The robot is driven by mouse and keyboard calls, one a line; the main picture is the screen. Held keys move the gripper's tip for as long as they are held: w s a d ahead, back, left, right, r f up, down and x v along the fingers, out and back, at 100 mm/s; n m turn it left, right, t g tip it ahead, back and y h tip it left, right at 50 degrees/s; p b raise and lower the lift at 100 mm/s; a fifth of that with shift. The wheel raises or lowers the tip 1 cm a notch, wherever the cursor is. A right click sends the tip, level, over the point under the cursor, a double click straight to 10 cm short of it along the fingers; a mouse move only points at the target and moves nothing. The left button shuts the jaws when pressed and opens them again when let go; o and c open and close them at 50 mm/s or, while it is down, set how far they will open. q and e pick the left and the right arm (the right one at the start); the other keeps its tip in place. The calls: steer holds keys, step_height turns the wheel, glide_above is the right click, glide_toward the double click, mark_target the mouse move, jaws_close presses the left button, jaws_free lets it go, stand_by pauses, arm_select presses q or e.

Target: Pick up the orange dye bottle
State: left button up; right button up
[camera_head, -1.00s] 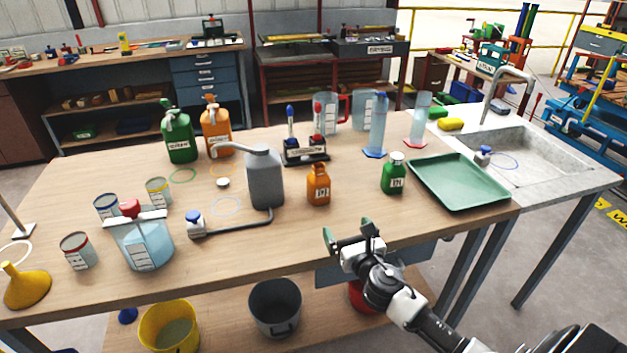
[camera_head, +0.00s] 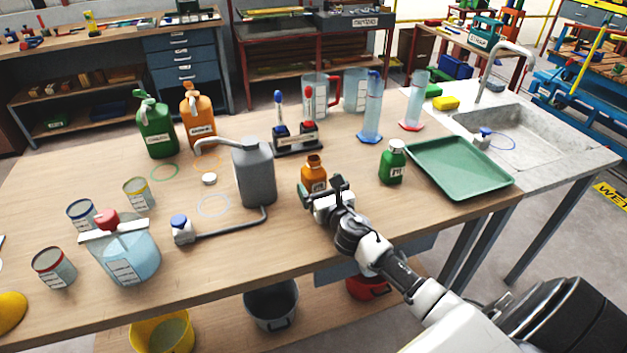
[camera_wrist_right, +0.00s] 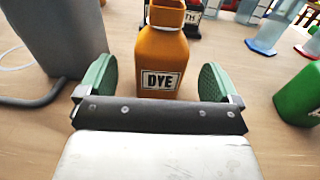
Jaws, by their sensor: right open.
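The orange dye bottle (camera_head: 314,172) stands upright and uncapped on the wooden table, right of the grey jerrycan. In the right wrist view the bottle (camera_wrist_right: 162,62) shows its DYE label, and its lower end lies between the green finger pads. My right gripper (camera_head: 322,190) is open in front of the bottle; it also shows in the right wrist view (camera_wrist_right: 158,82), with a gap visible on each side of the bottle. In the head view the gripper hides the bottle's lower part. My left gripper is not in view.
A grey jerrycan (camera_head: 254,172) stands close on the left, a green bottle (camera_head: 392,165) on the right. Behind are a rack with blue and red-topped tools (camera_head: 297,138) and cylinders (camera_head: 370,115). A green tray (camera_head: 460,168) lies at the right.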

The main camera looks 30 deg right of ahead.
mark_target(314, 175)
steer(key=shift+w+d+f, duration=0.1)
steer(key=shift+w+d, duration=0.15)
steer(key=shift+w, duration=0.95)
steer(key=shift+w+d+f, duration=0.1)
steer(key=shift+w+d, duration=0.1)
steer(key=shift+w, duration=0.95)
steer(key=shift+r, duration=0.15)
steer(key=c, duration=1.2)
